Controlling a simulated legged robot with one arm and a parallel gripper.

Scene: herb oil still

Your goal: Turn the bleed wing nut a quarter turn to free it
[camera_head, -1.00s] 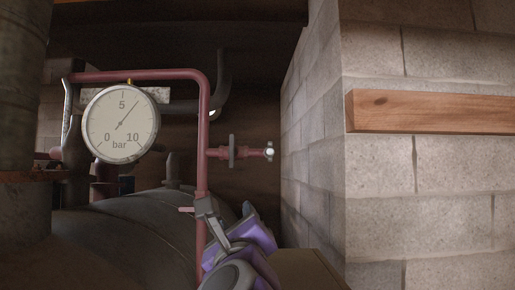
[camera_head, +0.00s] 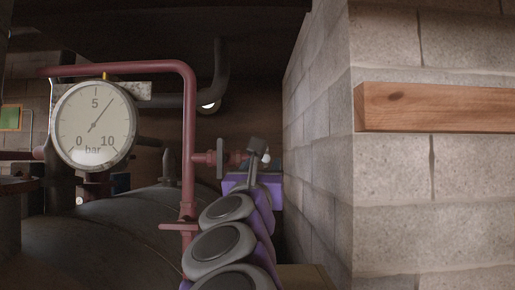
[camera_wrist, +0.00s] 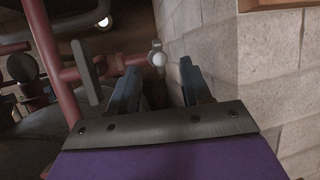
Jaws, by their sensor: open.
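In the wrist view my gripper (camera_wrist: 158,76) is open, one dark finger on each side of the nut's line. The nut appears between and just beyond the fingertips. I cannot tell whether either finger touches it.
A block wall (camera_head: 318,160) stands close on the right, with a wooden beam (camera_head: 440,107) on it. A round pressure gauge (camera_head: 93,125) and a red riser pipe (camera_head: 189,120) stand left of the nut. A large dark vessel (camera_head: 110,225) lies below.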

